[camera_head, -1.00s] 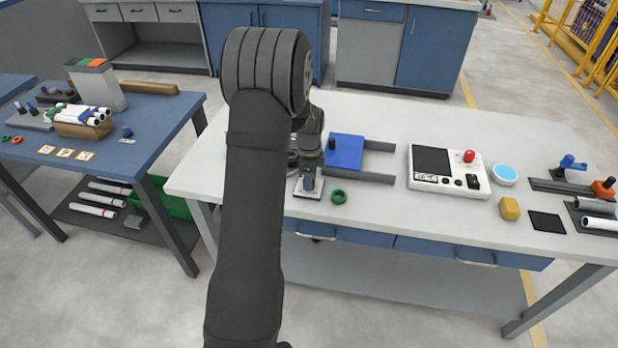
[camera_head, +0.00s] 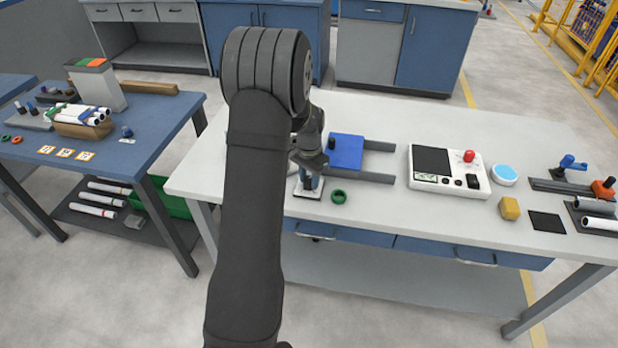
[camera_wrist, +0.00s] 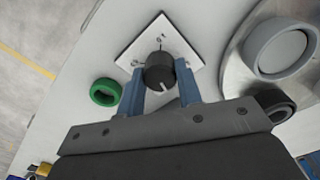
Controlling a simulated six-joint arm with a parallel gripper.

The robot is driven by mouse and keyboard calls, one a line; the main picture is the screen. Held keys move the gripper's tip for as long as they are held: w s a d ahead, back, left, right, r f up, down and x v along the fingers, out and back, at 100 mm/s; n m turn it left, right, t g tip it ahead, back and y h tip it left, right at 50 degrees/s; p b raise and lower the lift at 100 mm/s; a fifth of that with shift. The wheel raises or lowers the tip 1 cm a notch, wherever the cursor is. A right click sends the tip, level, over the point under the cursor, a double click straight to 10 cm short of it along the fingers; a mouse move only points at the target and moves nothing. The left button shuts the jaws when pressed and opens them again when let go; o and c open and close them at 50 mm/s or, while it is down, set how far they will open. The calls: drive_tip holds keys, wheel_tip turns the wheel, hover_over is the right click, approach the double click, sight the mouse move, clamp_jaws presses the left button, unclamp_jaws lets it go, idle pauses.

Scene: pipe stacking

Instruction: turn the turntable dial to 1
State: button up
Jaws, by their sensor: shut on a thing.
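The dial (camera_wrist: 160,68) is a black round knob on a white square plate (camera_wrist: 152,31) in the wrist view. A white pointer line on the knob faces the gripper side of the picture. Small marks stand around the knob, too small to read surely. My gripper (camera_wrist: 160,80) has its two blue fingers on either side of the knob, shut on it. In the head view the gripper (camera_head: 309,183) is down at the plate (camera_head: 302,194), and the knob is hidden. The turntable (camera_wrist: 238,72), a grey disc, shows at the right of the wrist view.
A green ring (camera_head: 339,196) lies close beside the plate. A grey ring (camera_wrist: 282,48) sits on the turntable. A blue block on grey rails (camera_head: 347,152) stands to the right, then a white control box (camera_head: 447,187) with a red button.

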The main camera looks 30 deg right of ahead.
drive_tip(key=n, duration=0.4)
drive_tip(key=shift+n, duration=0.3)
drive_tip(key=n, duration=0.3)
drive_tip(key=shift+n, duration=0.3)
drive_tip(key=n, duration=0.4)
drive_tip(key=shift+n, duration=0.3)
drive_tip(key=n, duration=0.3)
drive_tip(key=shift+n, duration=0.3)
drive_tip(key=n, duration=0.7)
drive_tip(key=shift+d, duration=0.1)
drive_tip(key=n, duration=0.6)
drive_tip(key=shift+n, duration=0.4)
drive_tip(key=o, duration=1)
drive_tip(key=shift+r, duration=0.1)
